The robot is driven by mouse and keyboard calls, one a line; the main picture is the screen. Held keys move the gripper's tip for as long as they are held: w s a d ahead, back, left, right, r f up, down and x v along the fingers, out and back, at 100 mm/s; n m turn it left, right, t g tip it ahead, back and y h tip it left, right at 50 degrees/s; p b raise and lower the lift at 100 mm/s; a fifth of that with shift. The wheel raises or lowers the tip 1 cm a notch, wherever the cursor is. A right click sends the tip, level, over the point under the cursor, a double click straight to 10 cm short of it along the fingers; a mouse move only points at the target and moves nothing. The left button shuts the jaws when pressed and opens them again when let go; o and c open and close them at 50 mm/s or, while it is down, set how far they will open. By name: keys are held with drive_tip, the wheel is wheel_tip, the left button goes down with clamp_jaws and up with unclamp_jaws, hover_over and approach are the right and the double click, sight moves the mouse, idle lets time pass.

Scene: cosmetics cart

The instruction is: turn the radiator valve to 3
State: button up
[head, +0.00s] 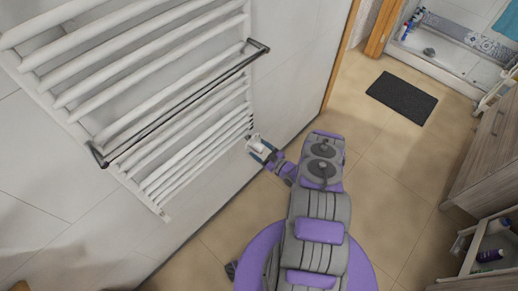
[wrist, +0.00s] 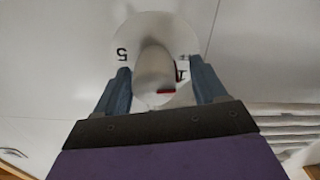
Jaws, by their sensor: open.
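The radiator valve (head: 255,144) is a small white knob by the lower right corner of the white towel radiator (head: 190,150). In the wrist view the valve (wrist: 154,65) is a round white dial with a protruding grip and a red mark near its lower edge. A "5" shows on its left and what looks like a "1" on its right; a "3" is not visible. My gripper (head: 262,152) is at the valve in the head view. In the wrist view its two blue fingers (wrist: 160,85) are open, one on each side of the grip. Contact cannot be told.
A dark towel bar (head: 180,103) sticks out from the radiator above and left of my gripper. A dark mat (head: 402,98) lies on the tiled floor. A wooden cabinet (head: 490,150) and a cart with bottles (head: 488,248) stand at the right. Floor between is clear.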

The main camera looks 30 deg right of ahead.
drive_tip(key=shift+w, duration=0.3)
drive_tip(key=shift+w+d+f, duration=0.1)
drive_tip(key=shift+w+d, duration=0.05)
drive_tip(key=shift+d, duration=0.25)
drive_tip(key=shift+a, duration=0.4)
drive_tip(key=c, duration=0.5)
drive_tip(key=shift+d, duration=0.2)
drive_tip(key=c, duration=0.6)
